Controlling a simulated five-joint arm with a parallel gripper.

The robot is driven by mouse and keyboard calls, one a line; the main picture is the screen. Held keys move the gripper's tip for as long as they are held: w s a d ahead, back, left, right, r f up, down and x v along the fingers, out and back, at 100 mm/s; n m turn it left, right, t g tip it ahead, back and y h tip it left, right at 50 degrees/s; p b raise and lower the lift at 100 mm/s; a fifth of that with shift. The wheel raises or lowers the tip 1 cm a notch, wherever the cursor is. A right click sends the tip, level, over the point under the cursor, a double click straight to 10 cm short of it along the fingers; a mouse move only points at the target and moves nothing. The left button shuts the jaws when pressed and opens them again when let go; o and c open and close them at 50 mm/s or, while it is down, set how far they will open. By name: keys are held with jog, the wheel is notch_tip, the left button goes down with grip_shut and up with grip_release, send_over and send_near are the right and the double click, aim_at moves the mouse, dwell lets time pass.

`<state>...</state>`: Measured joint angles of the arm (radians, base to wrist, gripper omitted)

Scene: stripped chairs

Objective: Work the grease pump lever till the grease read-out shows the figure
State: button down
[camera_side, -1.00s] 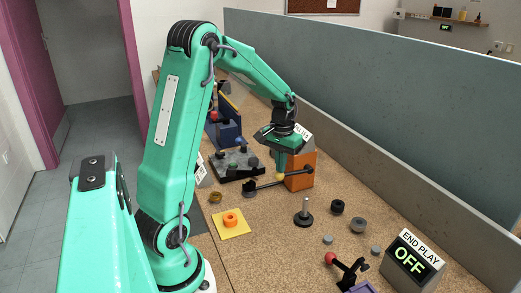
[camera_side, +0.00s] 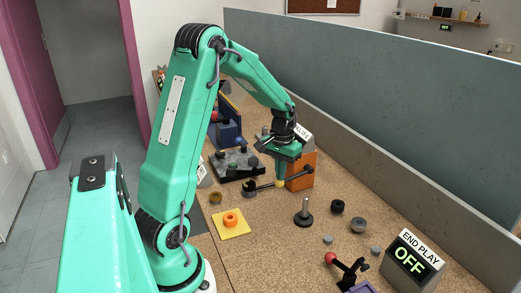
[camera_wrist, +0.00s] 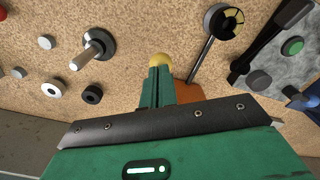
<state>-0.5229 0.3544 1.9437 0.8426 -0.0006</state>
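The orange block (camera_side: 304,168), which I take for the grease pump, stands by the grey wall; part of it shows in the wrist view (camera_wrist: 188,93).
A grey fixture plate (camera_side: 235,165) with knobs lies left of the block. An END PLAY box (camera_side: 411,260) reads OFF.

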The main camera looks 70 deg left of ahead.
jog(key=shift+f, duration=0.55)
jog(key=shift+r, duration=0.15)
notch_tip(320, 180, up, 12)
dwell(1.2)
jog(key=s+d+r+m+t, duration=0.2)
jog(key=s+d+m, duration=0.1)
jog(key=s+d, duration=0.4)
jog(key=s+d+r+m+t, duration=0.2)
jog(key=s+d, duration=0.5)
jog(key=d, duration=0.7)
jog(key=shift+r+m+t, duration=0.2)
jog(key=shift+m+t, duration=0.3)
jog(key=shift+t, duration=0.3)
